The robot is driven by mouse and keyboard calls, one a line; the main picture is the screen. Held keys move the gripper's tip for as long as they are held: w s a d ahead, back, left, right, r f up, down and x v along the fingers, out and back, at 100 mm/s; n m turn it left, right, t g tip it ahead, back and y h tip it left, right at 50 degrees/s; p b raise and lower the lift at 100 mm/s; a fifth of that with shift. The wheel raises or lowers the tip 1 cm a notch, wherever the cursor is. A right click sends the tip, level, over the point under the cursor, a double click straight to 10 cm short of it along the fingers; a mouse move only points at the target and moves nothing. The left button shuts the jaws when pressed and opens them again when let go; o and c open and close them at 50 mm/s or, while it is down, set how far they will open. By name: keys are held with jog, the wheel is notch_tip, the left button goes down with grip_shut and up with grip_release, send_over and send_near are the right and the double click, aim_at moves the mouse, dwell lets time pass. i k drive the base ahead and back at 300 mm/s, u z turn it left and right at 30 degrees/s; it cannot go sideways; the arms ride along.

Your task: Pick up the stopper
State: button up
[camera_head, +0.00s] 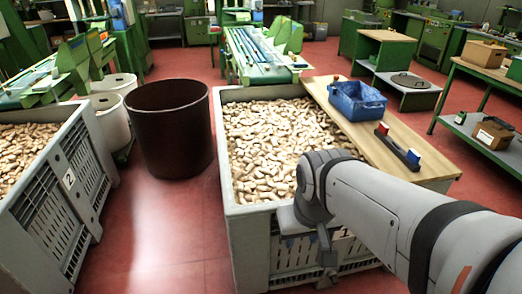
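Many pale tan cork stoppers (265,140) lie heaped in a large grey crate (228,170) in the middle of the head view. No single stopper stands out from the heap. My arm comes in from the lower right and bends down at its wrist at the crate's near edge. My gripper (327,258) seems to be the small dark part under the wrist, seen against the crate's front side. Its fingers are too small and dark to tell whether they are open, and I see no stopper in it.
A wooden board (400,150) lies over the crate's right side, bearing a blue bin (357,101) and a small red-and-blue item (397,146). A brown drum (170,130) stands left of the crate. Another crate (70,180) with stoppers is at far left. Red floor is clear between.

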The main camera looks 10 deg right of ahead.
aim_at(283, 187)
jog(key=z, duration=0.05)
jog(key=i, duration=0.9)
jog(key=u, duration=0.1)
